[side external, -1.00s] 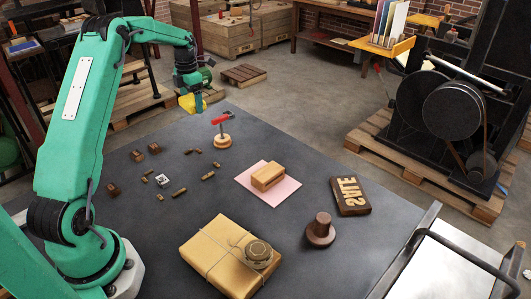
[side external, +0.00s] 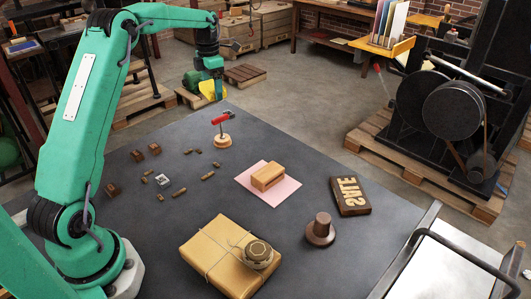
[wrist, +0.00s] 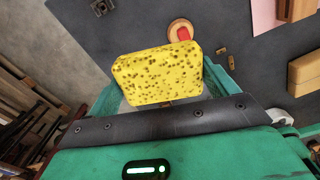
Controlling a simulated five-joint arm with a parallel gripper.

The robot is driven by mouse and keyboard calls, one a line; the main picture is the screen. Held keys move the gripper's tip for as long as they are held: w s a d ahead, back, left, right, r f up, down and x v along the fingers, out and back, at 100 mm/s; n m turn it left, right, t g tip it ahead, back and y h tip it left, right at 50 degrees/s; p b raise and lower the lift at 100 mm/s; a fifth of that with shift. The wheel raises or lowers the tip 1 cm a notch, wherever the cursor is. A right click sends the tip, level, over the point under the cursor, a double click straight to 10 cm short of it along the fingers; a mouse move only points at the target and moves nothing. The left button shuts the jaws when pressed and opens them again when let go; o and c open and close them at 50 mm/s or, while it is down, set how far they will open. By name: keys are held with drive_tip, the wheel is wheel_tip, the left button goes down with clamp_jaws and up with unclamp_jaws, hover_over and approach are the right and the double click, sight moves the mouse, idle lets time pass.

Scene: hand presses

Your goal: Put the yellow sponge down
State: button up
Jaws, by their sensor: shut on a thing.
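The yellow sponge (wrist: 158,78) is a speckled block held between the green fingers of my gripper (wrist: 165,100) in the wrist view. In the side view my gripper (side external: 205,88) is at the far corner of the dark table (side external: 260,135), with the sponge (side external: 207,90) showing partly behind a finger. The gripper is shut on the sponge. I cannot tell how high the sponge is above the table or whether it is over the edge.
A red-handled stamp (side external: 222,139) on a round wooden base stands nearest the gripper. Several small type blocks (side external: 163,181) lie to its left. A wooden block (side external: 268,177) sits on pink paper (side external: 285,190). A wrapped parcel (side external: 215,250) lies at the front.

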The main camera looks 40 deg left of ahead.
drive_tip(key=w+d+m, duration=0.2)
drive_tip(key=d+m, duration=0.1)
drive_tip(key=d, duration=1)
drive_tip(key=w+d+m, duration=0.3)
drive_tip(key=d, duration=1.1)
drive_tip(key=f, duration=0.5)
drive_tip(key=shift+s+d, duration=0.15)
drive_tip(key=shift+s, duration=0.05)
hover_over(270, 145)
wheel_tip(270, 145, down, 7)
drive_tip(key=shift+f, duration=2)
drive_tip(key=shift+f, duration=0.1)
